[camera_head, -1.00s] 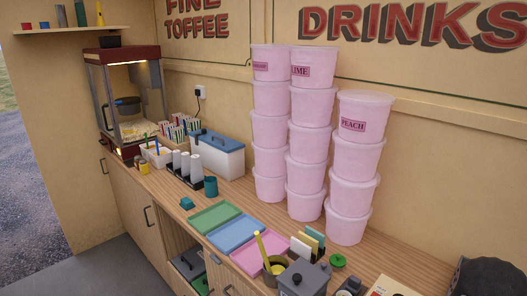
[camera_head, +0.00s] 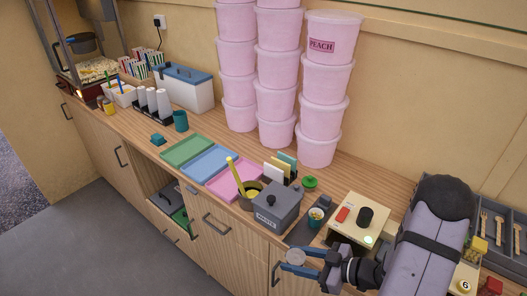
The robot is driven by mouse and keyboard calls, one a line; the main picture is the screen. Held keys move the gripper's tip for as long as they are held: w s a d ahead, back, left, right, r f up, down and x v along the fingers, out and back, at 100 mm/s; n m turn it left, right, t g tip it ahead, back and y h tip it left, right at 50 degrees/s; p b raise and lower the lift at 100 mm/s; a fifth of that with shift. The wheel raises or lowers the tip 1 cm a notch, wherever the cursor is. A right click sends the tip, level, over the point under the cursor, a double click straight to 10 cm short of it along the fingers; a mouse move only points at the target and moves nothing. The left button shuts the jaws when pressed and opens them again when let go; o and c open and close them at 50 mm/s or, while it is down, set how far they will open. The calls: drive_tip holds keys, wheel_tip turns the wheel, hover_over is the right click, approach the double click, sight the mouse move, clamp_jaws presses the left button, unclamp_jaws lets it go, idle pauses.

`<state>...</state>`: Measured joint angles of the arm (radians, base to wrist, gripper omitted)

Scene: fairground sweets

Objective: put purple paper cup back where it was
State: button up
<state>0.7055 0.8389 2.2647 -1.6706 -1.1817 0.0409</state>
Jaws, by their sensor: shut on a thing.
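My gripper (camera_head: 304,262), with blue fingers, is at the lower middle, in front of the counter's front edge. It is shut on a small pale round thing (camera_head: 295,256), seen from above. Its colour looks greyish, and I cannot tell for sure that it is the purple paper cup. I see no clearly purple cup elsewhere in view. A row of white-grey paper cups (camera_head: 152,102) stands in a dark holder at the left.
Green (camera_head: 187,149), blue (camera_head: 210,162) and pink (camera_head: 236,182) trays lie along the counter. Tall pink tubs (camera_head: 318,145) stand behind.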

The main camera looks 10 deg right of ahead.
drive_tip(key=shift+w+a+r, duration=0.1)
drive_tip(key=shift+w+r, duration=0.15)
drive_tip(key=shift+w, duration=0.1)
drive_tip(key=w+d+r+m+t+h+p, duration=0.2)
drive_tip(key=w+d+r+m+t+h, duration=0.15)
drive_tip(key=w+m+h, duration=0.3)
drive_tip(key=w+d+r+m+t+h+p, duration=0.2)
drive_tip(key=w+d+m+h+p, duration=0.1)
drive_tip(key=w+d+m+h, duration=0.25)
drive_tip(key=s+a+m+g+h, duration=0.2)
drive_tip(key=a+m+g+h, duration=0.2)
drive_tip(key=m+h, duration=0.3)
drive_tip(key=shift+a+f+m+h+b, duration=0.3)
drive_tip(key=shift+a+m+h+b, duration=0.1)
drive_tip(key=shift+a+h, duration=0.45)
drive_tip(key=shift+f, duration=0.2)
drive_tip(key=b, duration=0.6)
hover_over(297, 240)
wheel_tip(297, 240, down, 6)
drive_tip(key=shift+d+f, duration=0.1)
drive_tip(key=shift+f, duration=0.1)
drive_tip(key=shift+f+b, duration=0.55)
drive_tip(key=shift+f, duration=0.1)
idle(0.5)
